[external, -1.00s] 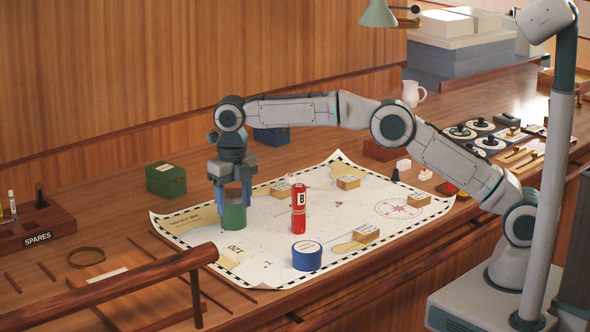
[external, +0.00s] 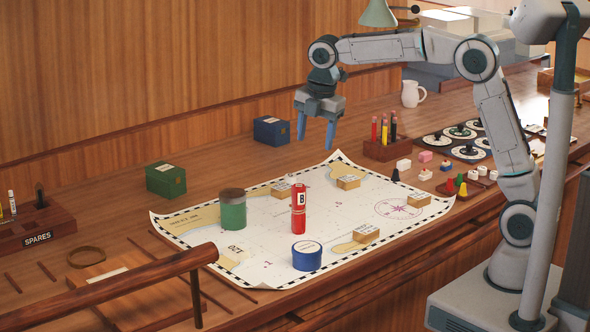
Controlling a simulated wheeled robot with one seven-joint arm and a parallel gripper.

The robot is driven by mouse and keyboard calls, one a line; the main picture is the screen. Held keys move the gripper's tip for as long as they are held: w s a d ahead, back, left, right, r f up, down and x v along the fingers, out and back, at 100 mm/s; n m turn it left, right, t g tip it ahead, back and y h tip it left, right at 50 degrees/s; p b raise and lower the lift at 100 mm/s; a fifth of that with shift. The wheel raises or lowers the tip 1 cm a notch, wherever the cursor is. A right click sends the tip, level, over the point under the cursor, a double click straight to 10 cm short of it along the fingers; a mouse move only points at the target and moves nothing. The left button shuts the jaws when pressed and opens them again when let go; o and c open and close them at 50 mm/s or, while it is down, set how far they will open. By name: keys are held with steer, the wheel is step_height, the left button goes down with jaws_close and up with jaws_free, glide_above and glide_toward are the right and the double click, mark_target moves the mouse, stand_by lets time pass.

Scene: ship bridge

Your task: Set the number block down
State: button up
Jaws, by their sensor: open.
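My gripper (external: 316,133) is open, with nothing between its fingers. It hangs in the air above the back edge of the chart (external: 275,240), fingers pointing down. Several small wooden blocks with white labels lie on the chart: one at the back right (external: 348,182), one at the back (external: 281,191), one at the front right (external: 366,233) and others. Their labels are too small to read, so I cannot tell which is the number block. A green cylinder (external: 233,212) stands on the chart's left part.
A red cylinder marked B (external: 299,213) stands mid-chart, with a blue round tin (external: 306,257) in front. A green box (external: 166,179) and a blue box (external: 271,131) stand behind. A pencil holder (external: 388,148) is right of my gripper. A wooden rail (external: 120,285) crosses the front left.

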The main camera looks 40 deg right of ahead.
steer(key=s+d+m+t, duration=0.1)
steer(key=s+d+m, duration=1.15)
steer(key=d, duration=0.25)
steer(key=s+d+f+m, duration=0.3)
steer(key=s+m, duration=0.1)
steer(key=s, duration=0.2)
steer(key=s+d+f+m+t, duration=0.1)
steer(key=s+d+f+m, duration=0.2)
steer(key=s+m, duration=0.2)
steer(key=shift+s+d, duration=0.2)
steer(key=shift+s, duration=0.75)
